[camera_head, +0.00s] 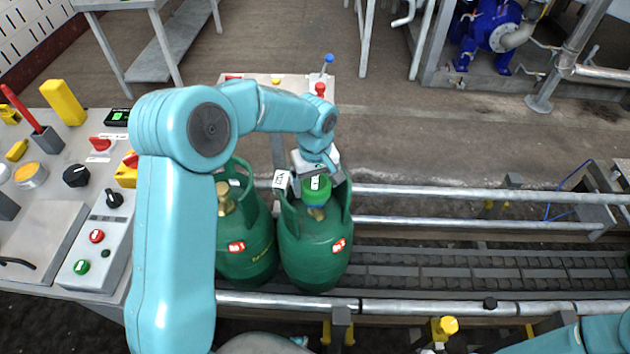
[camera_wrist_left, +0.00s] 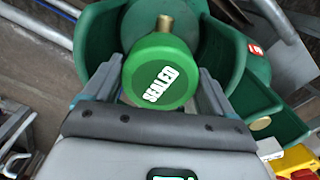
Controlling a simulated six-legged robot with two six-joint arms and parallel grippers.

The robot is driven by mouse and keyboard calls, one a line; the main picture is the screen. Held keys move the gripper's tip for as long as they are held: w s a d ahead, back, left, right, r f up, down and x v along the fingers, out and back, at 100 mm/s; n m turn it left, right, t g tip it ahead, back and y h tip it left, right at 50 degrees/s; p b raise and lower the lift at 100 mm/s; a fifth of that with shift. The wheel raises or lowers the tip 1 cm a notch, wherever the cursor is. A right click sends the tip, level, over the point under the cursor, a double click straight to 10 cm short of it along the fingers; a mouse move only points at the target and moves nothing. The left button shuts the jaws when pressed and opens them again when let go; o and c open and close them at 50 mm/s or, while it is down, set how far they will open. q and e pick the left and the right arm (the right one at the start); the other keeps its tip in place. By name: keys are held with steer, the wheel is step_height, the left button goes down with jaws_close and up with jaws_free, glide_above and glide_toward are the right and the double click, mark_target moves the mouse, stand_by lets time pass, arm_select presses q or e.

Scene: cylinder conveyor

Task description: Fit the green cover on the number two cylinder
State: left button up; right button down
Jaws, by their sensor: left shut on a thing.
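The number two cylinder (camera_head: 316,258) is a green gas bottle with a red label, standing upright on the conveyor. My left gripper (camera_head: 314,182) is above its collar, shut on the green cover (camera_head: 317,189). In the left wrist view the cover (camera_wrist_left: 160,78) shows a white "SEALED" label between the two fingers. The brass valve (camera_head: 316,213) shows just below the cover, and its outlet (camera_wrist_left: 165,28) sticks out beyond the cover's edge. I cannot tell whether the cover touches the valve or sits just above it. My right gripper is out of view.
The number one cylinder (camera_head: 247,258) stands close on the left, its brass valve bare. Metal rails (camera_head: 450,307) run along the conveyor (camera_head: 470,272), which is clear to the right. A control bench (camera_head: 40,235) with buttons and a red lever stands at the left.

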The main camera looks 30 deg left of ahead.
mark_target(315, 191)
arm_select(q)
steer(key=shift+f+b, duration=1.4)
steer(key=shift+f, duration=0.35)
steer(key=o, duration=0.8)
steer(key=shift+r, duration=0.15)
step_height(315, 191, up, 16)
steer(key=p, duration=0.1)
steer(key=shift+s, duration=0.1)
